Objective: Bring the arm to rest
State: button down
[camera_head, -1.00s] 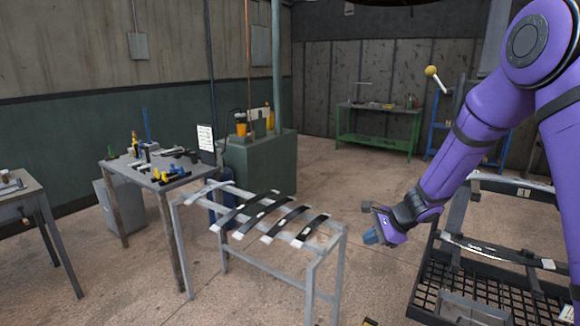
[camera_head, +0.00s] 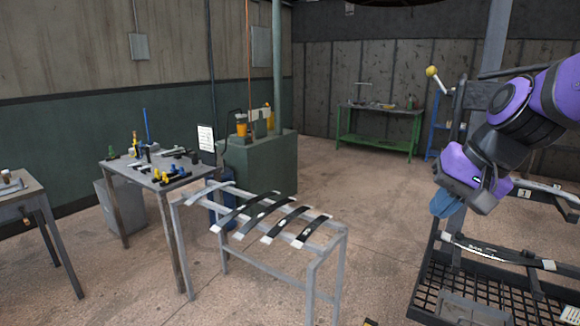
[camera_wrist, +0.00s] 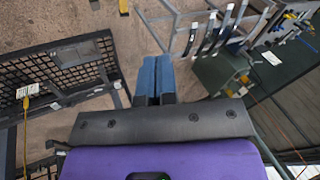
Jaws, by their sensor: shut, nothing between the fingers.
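My purple arm is at the right of the head view, folded up close to the black rack. My gripper (camera_head: 446,204) has blue fingers and points down and to the left, above the floor beside the rack. In the wrist view my gripper (camera_wrist: 155,78) shows its two blue fingers side by side with nothing between them. It is shut and empty, touching nothing that I can see.
A grey rack (camera_head: 328,241) with several dark leaf springs (camera_head: 283,221) stands at the centre. A black rack (camera_head: 424,290) with springs is at the right, close to my arm. A tool table (camera_head: 140,180) is at the left. Open floor (camera_head: 385,190) lies between the racks.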

jog(key=s+d+r+n+h, duration=0.1)
jog(key=s+d+n, duration=0.1)
jog(key=s, duration=0.4)
jog(key=s+d+r+n+t+h, duration=0.1)
jog(key=s+d+r+h, duration=0.1)
jog(key=s, duration=0.5)
jog(key=shift+s+d+n+h, duration=0.15)
jog(key=shift+d+n+h, duration=0.2)
jog(key=shift+d, duration=0.4)
jog(key=shift+d, duration=0.1)
dwell(0.6)
